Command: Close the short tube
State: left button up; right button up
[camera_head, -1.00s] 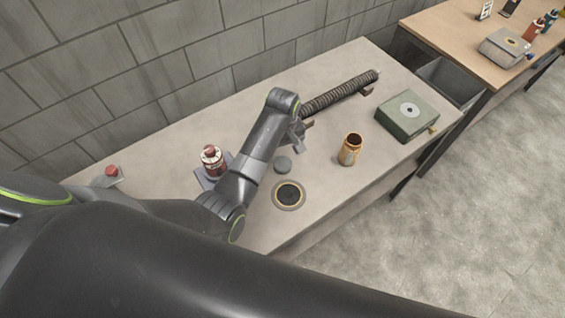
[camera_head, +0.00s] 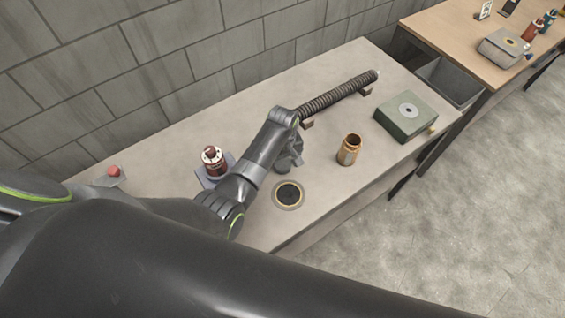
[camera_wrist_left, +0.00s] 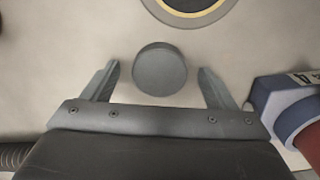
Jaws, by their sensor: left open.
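The short tube (camera_head: 348,150) is an orange-brown cylinder, upright and open at the top, right of my left gripper in the head view. A round grey cap (camera_wrist_left: 160,69) lies on the bench and shows whole in the left wrist view. In the head view the cap (camera_head: 283,168) is partly covered by my gripper. My left gripper (camera_wrist_left: 157,70) is open and empty, with one finger on each side of the cap and a gap to both. In the head view my left gripper (camera_head: 292,158) hangs over the cap. My right gripper is not in view.
A dark round port with a pale rim (camera_head: 288,194) lies near the cap. A red-and-white bottle (camera_head: 213,160) stands in a grey holder at left. A ribbed mesh tube (camera_head: 338,93) lies at the back. A green box (camera_head: 406,116) stands at right.

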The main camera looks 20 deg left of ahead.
aim_at(282, 163)
pick_arm(q)
jog(key=c, duration=1)
jog(key=shift+c, duration=0.2)
jog(key=shift+r, duration=0.1)
notch_tip(282, 163, up, 10)
jog(key=shift+b, duration=0.45)
